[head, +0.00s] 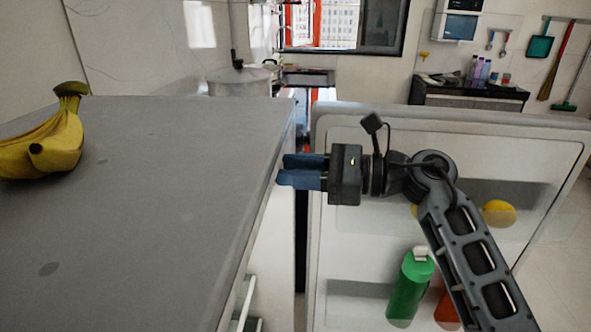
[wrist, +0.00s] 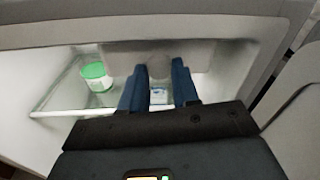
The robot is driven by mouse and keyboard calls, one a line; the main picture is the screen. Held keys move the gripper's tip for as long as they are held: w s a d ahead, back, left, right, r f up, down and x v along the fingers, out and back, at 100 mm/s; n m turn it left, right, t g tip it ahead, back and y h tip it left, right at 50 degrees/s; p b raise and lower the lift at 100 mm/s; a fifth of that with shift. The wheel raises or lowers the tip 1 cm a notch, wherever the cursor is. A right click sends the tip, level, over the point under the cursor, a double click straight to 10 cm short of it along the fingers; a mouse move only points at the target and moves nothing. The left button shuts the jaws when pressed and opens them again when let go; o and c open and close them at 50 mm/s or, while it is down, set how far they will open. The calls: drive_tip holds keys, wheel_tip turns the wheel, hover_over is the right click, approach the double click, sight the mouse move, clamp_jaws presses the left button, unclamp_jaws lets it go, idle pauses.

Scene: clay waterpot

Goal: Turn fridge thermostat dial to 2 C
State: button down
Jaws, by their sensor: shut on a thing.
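The fridge stands open at the left in the head view, its grey top (head: 150,200) seen from above. The thermostat dial (wrist: 159,70) shows in the wrist view as a blurred, round grey shape on a grey panel inside the fridge. My gripper (head: 284,171) reaches left to the fridge's front edge in the head view. In the wrist view, the blue fingers of my gripper (wrist: 160,63) stand on either side of the dial, shut on it. The dial's marks and setting cannot be read. The dial is hidden in the head view.
The open fridge door (head: 350,250) is behind my arm, with a green bottle (head: 411,285) and a yellow fruit (head: 498,213) on its shelves. Bananas (head: 50,145) lie on the fridge top. Inside, a green-lidded tub (wrist: 97,76) stands on a glass shelf (wrist: 62,100).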

idle(0.3)
drive_tip(key=c, duration=0.8)
unclamp_jaws()
drive_tip(key=d, duration=0.2)
drive_tip(key=d+b, duration=0.1)
drive_tip(key=d, duration=0.2)
drive_tip(key=s+d+b, duration=0.1)
drive_tip(key=d, duration=0.1)
drive_tip(key=shift+d+r, duration=0.2)
drive_tip(key=shift+d, duration=0.2)
